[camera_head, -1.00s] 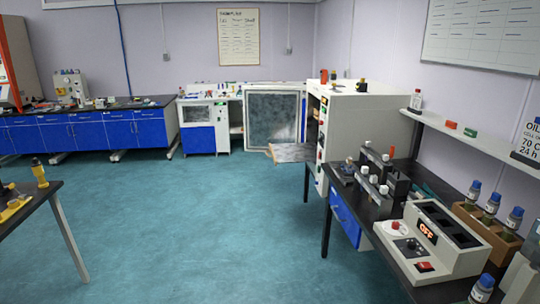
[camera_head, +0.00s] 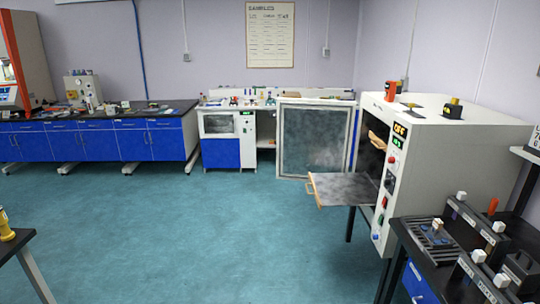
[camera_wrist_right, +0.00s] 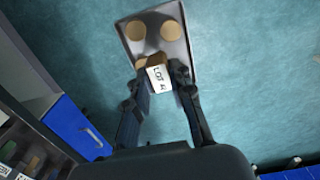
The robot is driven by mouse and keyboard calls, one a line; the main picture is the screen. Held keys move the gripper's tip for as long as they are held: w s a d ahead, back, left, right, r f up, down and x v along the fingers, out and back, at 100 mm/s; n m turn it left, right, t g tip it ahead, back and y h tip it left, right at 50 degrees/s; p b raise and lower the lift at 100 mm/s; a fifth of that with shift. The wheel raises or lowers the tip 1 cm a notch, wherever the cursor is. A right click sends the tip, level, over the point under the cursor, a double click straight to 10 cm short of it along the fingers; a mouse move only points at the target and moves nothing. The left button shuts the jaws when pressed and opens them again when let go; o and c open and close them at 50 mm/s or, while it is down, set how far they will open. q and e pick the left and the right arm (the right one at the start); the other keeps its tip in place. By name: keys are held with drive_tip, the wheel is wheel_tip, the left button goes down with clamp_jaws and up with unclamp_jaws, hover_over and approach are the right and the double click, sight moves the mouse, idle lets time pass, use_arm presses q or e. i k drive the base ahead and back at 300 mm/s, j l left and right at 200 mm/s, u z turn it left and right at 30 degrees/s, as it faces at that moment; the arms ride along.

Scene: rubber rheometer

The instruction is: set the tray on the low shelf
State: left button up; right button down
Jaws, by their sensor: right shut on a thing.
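My right gripper (camera_wrist_right: 164,72) is shut on the near end of a grey metal tray (camera_wrist_right: 177,50) in the right wrist view. The tray carries tan discs (camera_wrist_right: 171,29) and a white label reading LOT with a partly legible number; it is held above the teal floor. Neither gripper nor the held tray shows in the head view. A flat grey shelf (camera_head: 350,188) with a wooden handle juts out low from the white oven (camera_head: 445,160) in the head view. Tan items (camera_head: 378,140) show in the oven opening above it. Much of the interior is hidden.
The large framed door (camera_head: 312,140) stands open left of the oven. A bench with dark instruments (camera_head: 475,240) is at lower right, and a dark table corner (camera_head: 14,243) at lower left. The teal floor (camera_head: 200,235) between is clear. Blue cabinets (camera_head: 90,143) line the back.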

sight(326, 181)
drive_tip(key=i, duration=1.95)
drive_tip(key=i+z, duration=0.2)
drive_tip(key=i, duration=0.3)
drive_tip(key=i+j+z, duration=0.25)
drive_tip(key=i, duration=0.2)
drive_tip(key=i+j+z, duration=0.2)
drive_tip(key=i, duration=0.25)
drive_tip(key=i+j+z, duration=0.25)
drive_tip(key=i, duration=0.2)
drive_tip(key=i+j+z, duration=0.85)
drive_tip(key=j+z, duration=0.25)
drive_tip(key=j, duration=0.15)
